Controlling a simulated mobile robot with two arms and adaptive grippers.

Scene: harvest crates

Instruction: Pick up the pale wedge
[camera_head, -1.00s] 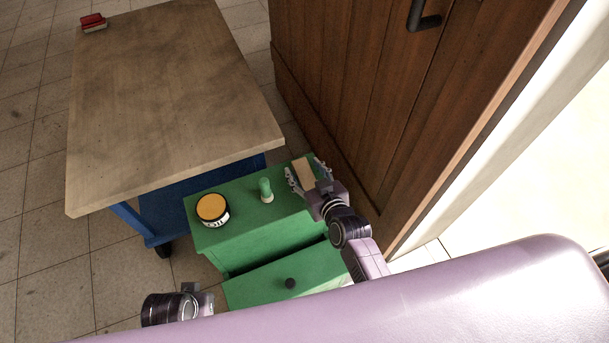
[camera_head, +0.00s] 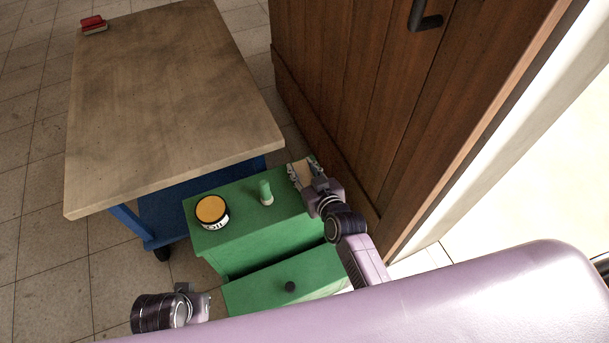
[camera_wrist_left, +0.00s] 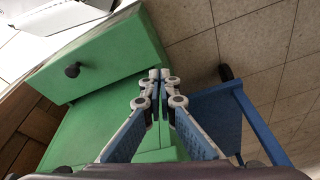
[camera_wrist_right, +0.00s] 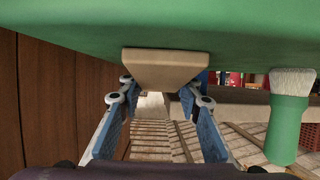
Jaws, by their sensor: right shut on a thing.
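The pale wedge (camera_head: 303,171) is a tan block at the right end of the green cabinet's top. My right gripper (camera_head: 303,168) is shut on it, with one finger on each side. In the right wrist view the wedge (camera_wrist_right: 165,68) sits between the fingertips (camera_wrist_right: 160,88), against the green surface; I cannot tell any gap there. My left gripper (camera_wrist_left: 160,76) is shut and empty in its wrist view, in front of the green cabinet. In the head view only part of it shows, at the lower left.
The green cabinet (camera_head: 245,235) has its drawer (camera_head: 310,275) pulled out. A green brush (camera_head: 265,192) and an orange-lidded tin (camera_head: 211,211) stand on top. A wooden table (camera_head: 165,100) with a red item (camera_head: 93,24) is behind; a wooden door (camera_head: 370,110) is close on the right.

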